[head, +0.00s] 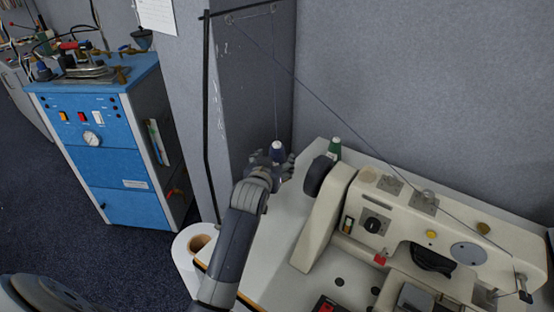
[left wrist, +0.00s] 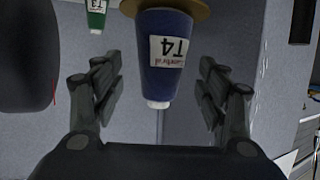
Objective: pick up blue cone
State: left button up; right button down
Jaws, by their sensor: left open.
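The blue cone (head: 277,149) is a thread cone with a white tip, on the table behind the sewing machine, partly hidden by my left gripper (head: 277,166) in the head view. In the left wrist view the blue cone (left wrist: 166,62) shows upside down with a white label reading T4, and a tan disc at its wide end. My left gripper (left wrist: 160,92) is open, with one finger on each side of the cone and a visible gap to both. My right gripper is in neither view.
A green cone (head: 334,148) stands right of the blue one, close to the sewing machine's (head: 430,225) black handwheel (head: 318,175). A thin black thread stand (head: 206,120) rises at the left. The white tabletop (head: 272,250) is bare left of the machine.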

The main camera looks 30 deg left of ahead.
aim_at(275, 158)
pick_arm(q)
jog(key=x, duration=0.3)
jog(key=shift+w+a+r+p, duration=0.1)
jog(key=shift+w+r+p, duration=0.05)
jog(key=shift+w+p, duration=0.15)
jog(key=shift+w+a, duration=0.1)
jog(key=shift+w, duration=0.3)
jog(key=c, duration=1.2)
jog(key=shift+c, duration=0.2)
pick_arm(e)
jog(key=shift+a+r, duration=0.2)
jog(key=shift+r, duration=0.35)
